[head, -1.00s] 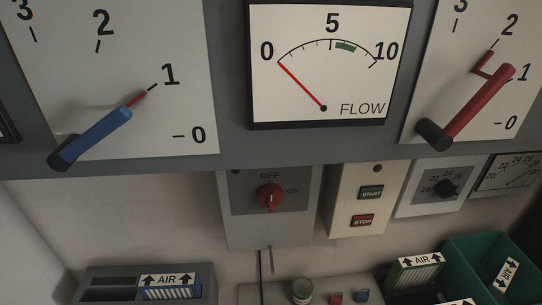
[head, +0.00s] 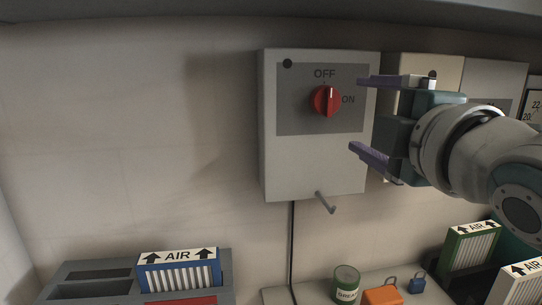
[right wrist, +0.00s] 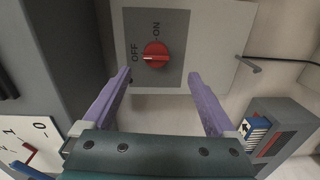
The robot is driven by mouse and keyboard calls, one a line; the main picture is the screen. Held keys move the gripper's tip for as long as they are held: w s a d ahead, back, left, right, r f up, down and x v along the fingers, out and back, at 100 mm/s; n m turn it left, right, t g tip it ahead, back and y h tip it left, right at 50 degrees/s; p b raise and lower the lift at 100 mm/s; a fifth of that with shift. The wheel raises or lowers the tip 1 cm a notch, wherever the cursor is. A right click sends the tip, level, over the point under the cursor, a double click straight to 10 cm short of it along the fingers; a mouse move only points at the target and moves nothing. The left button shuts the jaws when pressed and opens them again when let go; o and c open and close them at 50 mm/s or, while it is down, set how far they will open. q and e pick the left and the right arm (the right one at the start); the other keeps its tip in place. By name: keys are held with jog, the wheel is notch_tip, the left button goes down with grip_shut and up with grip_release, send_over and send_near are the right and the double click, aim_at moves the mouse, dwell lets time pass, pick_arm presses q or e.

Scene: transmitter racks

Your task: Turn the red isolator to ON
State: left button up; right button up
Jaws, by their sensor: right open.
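The red isolator (head: 326,101) is a round red knob with a raised grip on a dark grey plate. Its grip stands upright and its mark points to OFF; ON is printed to its right. It also shows in the right wrist view (right wrist: 155,55), just beyond the fingertips. My right gripper (head: 358,115) has its two purple fingers apart, with nothing between them. It is to the right of the knob and apart from it. In the right wrist view, the open fingers (right wrist: 159,75) straddle the line to the knob. My left gripper is not in view.
The grey isolator box (head: 300,170) hangs on the wall, with a small lever (head: 325,203) under it. More boxes stand right, partly behind my arm. Below are a blue AIR filter (head: 178,272) in a rack, a green can (head: 346,284) and padlocks. Wall left of the box is clear.

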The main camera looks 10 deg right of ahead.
aim_at(331, 103)
jog(key=shift+n, duration=0.4)
jog(key=w, duration=0.7)
jog(key=w+a+p, duration=0.1)
jog(key=w, duration=0.2)
jog(key=shift+w+r, duration=0.1)
jog(key=shift+w, duration=0.1)
jog(key=c, duration=1.4)
